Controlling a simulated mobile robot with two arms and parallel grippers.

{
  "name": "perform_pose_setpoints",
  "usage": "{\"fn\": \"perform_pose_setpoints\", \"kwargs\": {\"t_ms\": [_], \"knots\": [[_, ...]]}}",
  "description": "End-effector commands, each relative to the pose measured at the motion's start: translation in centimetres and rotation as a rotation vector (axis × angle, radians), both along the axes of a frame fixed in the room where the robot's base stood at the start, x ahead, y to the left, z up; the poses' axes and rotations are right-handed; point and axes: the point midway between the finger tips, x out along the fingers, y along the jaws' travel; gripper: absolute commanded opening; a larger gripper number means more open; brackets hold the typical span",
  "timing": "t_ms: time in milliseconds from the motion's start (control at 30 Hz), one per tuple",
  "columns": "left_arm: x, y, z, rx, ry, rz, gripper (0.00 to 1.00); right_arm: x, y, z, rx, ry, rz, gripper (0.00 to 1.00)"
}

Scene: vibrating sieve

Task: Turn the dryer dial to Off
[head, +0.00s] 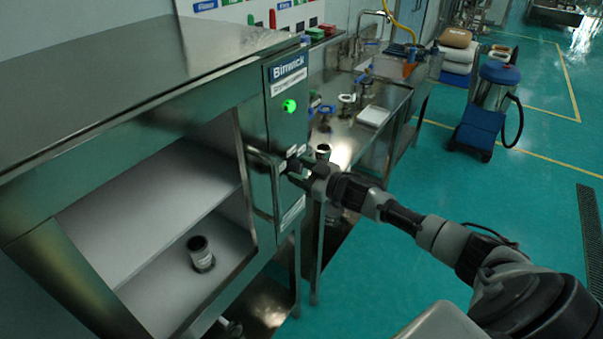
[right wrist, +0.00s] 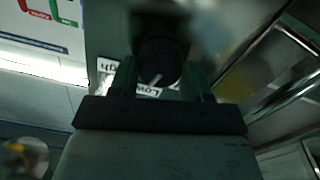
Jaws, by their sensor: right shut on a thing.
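The dryer (head: 150,85) is a steel cabinet on the left of the head view, with a control panel on its right front. A green light (head: 289,105) glows on that panel. My right gripper (head: 291,166) is at the lower part of the panel. In the right wrist view the dark round dial (right wrist: 161,62) with a pale pointer line sits between the fingers of the right gripper (right wrist: 162,80), which are shut on it. The pointer slants toward the lower left. Labels beside the dial are partly hidden. My left gripper is not in view.
The dryer compartment is open, with a dark container (head: 201,254) on its lower shelf. A vertical handle (head: 264,186) is left of my right gripper. A steel bench (head: 350,125) with fittings stands behind. The green floor (head: 480,190) on the right is mostly clear.

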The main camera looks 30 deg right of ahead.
Motion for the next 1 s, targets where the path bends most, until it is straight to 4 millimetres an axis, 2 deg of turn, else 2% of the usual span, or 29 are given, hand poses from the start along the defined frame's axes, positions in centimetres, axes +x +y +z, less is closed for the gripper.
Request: {"fn": "perform_pose_setpoints", "kwargs": {"t_ms": [1000], "knots": [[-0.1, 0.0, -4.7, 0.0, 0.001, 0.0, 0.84, -0.1, 0.2, -0.5, -0.889, -0.368, 0.0, 0.24]]}}
